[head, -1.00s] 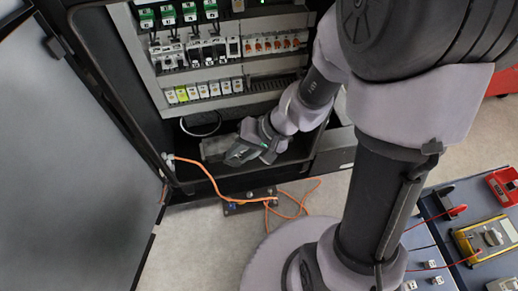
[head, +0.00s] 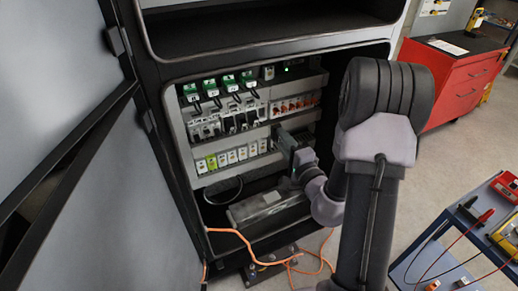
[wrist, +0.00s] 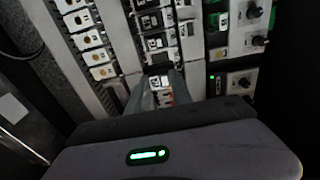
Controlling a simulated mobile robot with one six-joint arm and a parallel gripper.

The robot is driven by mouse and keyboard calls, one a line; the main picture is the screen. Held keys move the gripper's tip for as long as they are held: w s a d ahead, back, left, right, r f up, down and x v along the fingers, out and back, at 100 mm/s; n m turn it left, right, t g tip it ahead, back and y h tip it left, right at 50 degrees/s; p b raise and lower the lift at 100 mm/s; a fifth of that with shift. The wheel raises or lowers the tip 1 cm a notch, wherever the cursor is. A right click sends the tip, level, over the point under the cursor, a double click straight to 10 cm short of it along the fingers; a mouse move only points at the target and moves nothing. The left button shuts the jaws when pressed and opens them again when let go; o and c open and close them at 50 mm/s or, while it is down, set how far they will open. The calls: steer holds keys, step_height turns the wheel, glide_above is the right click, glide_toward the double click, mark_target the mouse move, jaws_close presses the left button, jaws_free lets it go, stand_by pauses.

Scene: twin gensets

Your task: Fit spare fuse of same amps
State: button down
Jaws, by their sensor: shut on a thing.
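My gripper (head: 287,142) is inside the open cabinet, in front of the rails, near the right end of the lower row of small labelled holders (head: 228,157). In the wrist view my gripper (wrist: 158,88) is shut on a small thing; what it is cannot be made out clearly. White and orange parts show between the fingers. The middle rail carries black-and-white devices (head: 240,121) and orange-marked ones (head: 292,106). The lower row, with yellow and white fronts, shows at the left of the wrist view (wrist: 95,40). Fuse ratings are not readable.
The cabinet door (head: 50,120) stands open at left. Green relays (head: 228,82) sit on the top rail. An orange cable (head: 245,242) hangs over the cabinet sill. A blue bench (head: 450,245) with a yellow meter (head: 506,236) is at right, a red tool cabinet (head: 458,80) behind.

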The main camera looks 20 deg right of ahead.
steer(key=w+p, duration=0.3)
steer(key=w, duration=0.5)
steer(key=shift+w, duration=0.2)
steer(key=shift+s+b, duration=0.15)
steer(key=shift+b, duration=0.2)
stand_by(0.4)
steer(key=shift+w+b, duration=0.3)
steer(key=shift+w, duration=0.4)
stand_by(1.8)
steer(key=c, duration=1.1)
jaws_free()
steer(key=shift+o, duration=0.2)
